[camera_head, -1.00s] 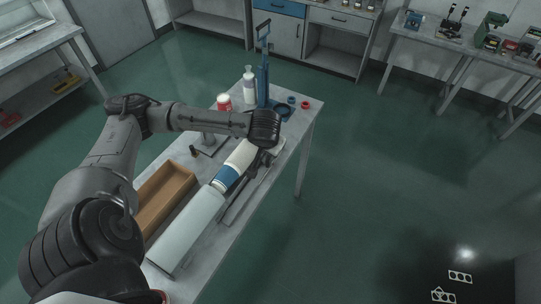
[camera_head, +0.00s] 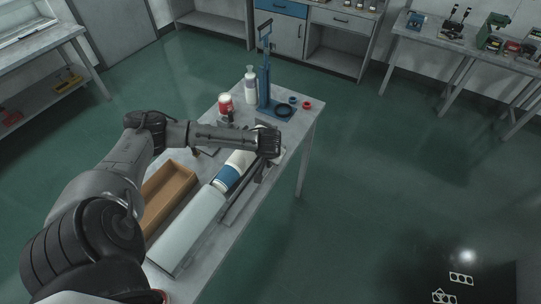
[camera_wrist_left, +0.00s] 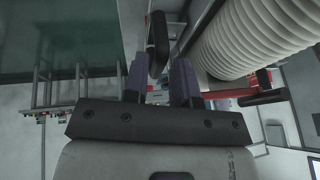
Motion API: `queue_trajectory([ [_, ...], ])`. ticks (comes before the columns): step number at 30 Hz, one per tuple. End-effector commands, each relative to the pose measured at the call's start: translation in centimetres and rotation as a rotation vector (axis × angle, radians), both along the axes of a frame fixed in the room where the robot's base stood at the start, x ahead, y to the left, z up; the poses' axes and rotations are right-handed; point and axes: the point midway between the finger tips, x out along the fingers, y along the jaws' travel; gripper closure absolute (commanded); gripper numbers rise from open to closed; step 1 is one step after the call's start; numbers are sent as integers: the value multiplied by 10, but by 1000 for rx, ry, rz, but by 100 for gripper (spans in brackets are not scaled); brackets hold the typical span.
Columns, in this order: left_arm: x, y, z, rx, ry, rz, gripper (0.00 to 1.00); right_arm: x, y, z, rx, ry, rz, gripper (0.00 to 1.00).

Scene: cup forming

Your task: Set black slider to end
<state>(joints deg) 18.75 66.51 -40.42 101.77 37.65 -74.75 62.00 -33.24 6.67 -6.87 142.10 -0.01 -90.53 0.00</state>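A black upright piece (camera_wrist_left: 157,40), which looks like the black slider, shows in the left wrist view just beyond and between the fingertips of my left gripper (camera_wrist_left: 160,65). The two fingers are apart, with a visible gap around the piece; firm contact cannot be seen. A ribbed white stack of cups (camera_wrist_left: 255,38) lies right beside it. In the head view my left gripper (camera_head: 261,168) hangs at the far end of the white and blue cup stack (camera_head: 228,177), mostly hidden by my wrist. The slider cannot be made out there. My right gripper is not in view.
A wooden tray (camera_head: 152,211) and a long pale grey housing (camera_head: 190,232) lie on the table. A blue stand (camera_head: 264,88), a white bottle (camera_head: 251,90), a red-and-white container (camera_head: 225,107) and small rings (camera_head: 306,104) stand at its far end.

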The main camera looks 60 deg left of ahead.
Motion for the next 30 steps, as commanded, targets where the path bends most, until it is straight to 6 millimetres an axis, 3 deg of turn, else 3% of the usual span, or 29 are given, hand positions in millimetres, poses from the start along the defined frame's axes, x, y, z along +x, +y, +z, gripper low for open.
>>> queue_trajectory([
  [12, 1, 2, -4, 0, 0, 0, 75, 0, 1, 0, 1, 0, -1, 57],
  [20, 1, 2, -4, 1, 0, 0, 100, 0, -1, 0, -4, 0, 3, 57],
  [30, 1, 2, -4, 1, 1, -1, 100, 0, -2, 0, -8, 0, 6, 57],
])
